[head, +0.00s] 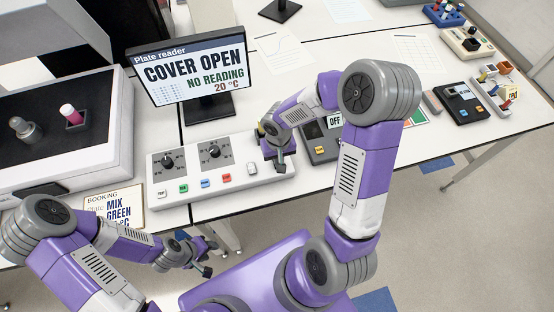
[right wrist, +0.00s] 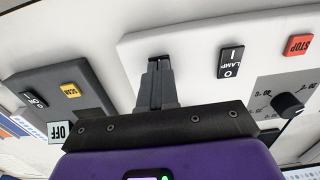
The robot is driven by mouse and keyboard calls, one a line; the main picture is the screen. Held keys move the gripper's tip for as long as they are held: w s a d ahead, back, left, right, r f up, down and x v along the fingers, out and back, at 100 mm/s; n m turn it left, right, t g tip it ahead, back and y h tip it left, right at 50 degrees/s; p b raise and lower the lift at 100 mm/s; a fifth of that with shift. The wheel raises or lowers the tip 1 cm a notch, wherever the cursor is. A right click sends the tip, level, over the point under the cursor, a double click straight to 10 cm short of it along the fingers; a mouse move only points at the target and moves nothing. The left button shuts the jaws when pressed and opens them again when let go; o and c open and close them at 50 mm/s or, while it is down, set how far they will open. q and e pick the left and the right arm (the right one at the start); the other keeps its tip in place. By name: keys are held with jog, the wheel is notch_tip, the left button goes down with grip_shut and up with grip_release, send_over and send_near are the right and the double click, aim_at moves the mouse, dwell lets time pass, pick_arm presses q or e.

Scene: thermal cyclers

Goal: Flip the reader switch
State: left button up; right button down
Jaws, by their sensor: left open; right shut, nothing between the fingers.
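The white control panel (head: 200,197) shows knobs and coloured buttons in the head view. The black LAMP rocker switch (right wrist: 231,62) and red STOP button (right wrist: 298,45) on it show in the right wrist view. No switch labelled reader can be read; my gripper hides part of the panel's right end. My right gripper (head: 280,163) is over that end, shut and empty; its fingers also show in the right wrist view (right wrist: 158,72). I cannot tell whether they touch the panel. The plate reader screen (head: 193,72) reads COVER OPEN, NO READING. My left gripper (head: 207,258) is open and empty, below the table's front edge.
A dark grey device with a yellow SCAN button (right wrist: 71,90), a rocker switch (right wrist: 33,99) and an OFF sign (head: 334,121) stands right of the panel. A large instrument (head: 118,125) stands at left. Smaller devices (head: 462,104) and racks are at the far right.

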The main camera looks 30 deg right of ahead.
pick_arm(q)
notch_tip(320, 180, up, 4)
jog(key=p, duration=0.4)
jog(key=shift+r, duration=0.2)
pick_arm(e)
notch_tip(320, 180, up, 6)
jog(key=shift+r, duration=0.25)
pick_arm(q)
jog(key=shift+s, duration=0.1)
pick_arm(e)
jog(key=shift+s+f, duration=0.1)
